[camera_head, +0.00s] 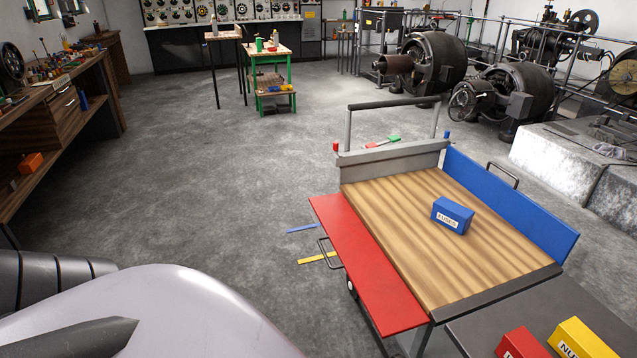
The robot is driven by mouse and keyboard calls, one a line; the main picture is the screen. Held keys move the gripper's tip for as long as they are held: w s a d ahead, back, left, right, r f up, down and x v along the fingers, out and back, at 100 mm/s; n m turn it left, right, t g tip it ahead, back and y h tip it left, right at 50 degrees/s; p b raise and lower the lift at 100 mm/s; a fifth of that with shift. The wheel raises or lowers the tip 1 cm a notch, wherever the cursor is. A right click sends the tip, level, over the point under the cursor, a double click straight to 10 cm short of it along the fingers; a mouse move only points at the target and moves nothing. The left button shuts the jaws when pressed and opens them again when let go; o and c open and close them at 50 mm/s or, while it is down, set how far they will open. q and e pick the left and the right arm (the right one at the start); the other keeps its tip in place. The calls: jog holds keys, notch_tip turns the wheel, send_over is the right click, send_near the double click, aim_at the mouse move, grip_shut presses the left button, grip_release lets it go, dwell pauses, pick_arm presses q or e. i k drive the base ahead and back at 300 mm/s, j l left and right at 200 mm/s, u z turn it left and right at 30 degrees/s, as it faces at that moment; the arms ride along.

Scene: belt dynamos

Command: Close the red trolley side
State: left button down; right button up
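The trolley has a wooden deck (400,225) with a grey end wall and a push bar at its far end. The red trolley side (365,262) is folded outward along the left edge of the deck, its broad face showing. A metal handle (328,252) sticks out at its outer edge. The blue trolley side (510,205) stands upright along the right edge. A blue box (452,215) labelled "FUSES" sits on the deck. Neither of my grippers is in view; parts of my own body fill the lower left corner.
A dark surface at the bottom right holds a red box (522,344) and a yellow box (580,340). Blue (302,228) and yellow (318,258) strips lie on the floor left of the trolley. A workbench (55,120) stands at left; the floor between is clear.

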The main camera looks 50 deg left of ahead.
aim_at(393, 311)
jog(key=i+j, duration=0.1)
jog(key=j, duration=0.4)
jog(key=i+j, duration=0.1)
jog(key=j, duration=0.85)
jog(key=i, duration=0.05)
